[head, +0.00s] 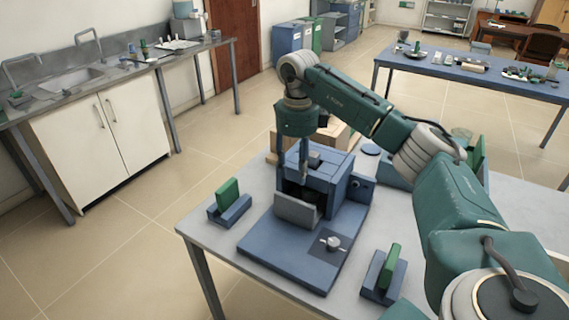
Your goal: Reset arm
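My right arm reaches in from the right. Its gripper (306,183) points down at the front of a blue muffle furnace (340,178) on the near table. The narrow dark fingers overlap the furnace front, and their opening cannot be made out. A grey door or flap (296,211) stands tilted at the furnace front, below the fingers; I cannot tell whether they touch it. Part of the dark furnace opening is hidden by the fingers. My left gripper is not in view.
The near table (215,232) holds a blue base plate with a light knob (333,243). Green blocks stand in blue holders at left (229,192) and right (388,268). Cardboard-coloured boxes sit behind the furnace. A sink counter (75,88) is at left, another blue table (470,75) behind.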

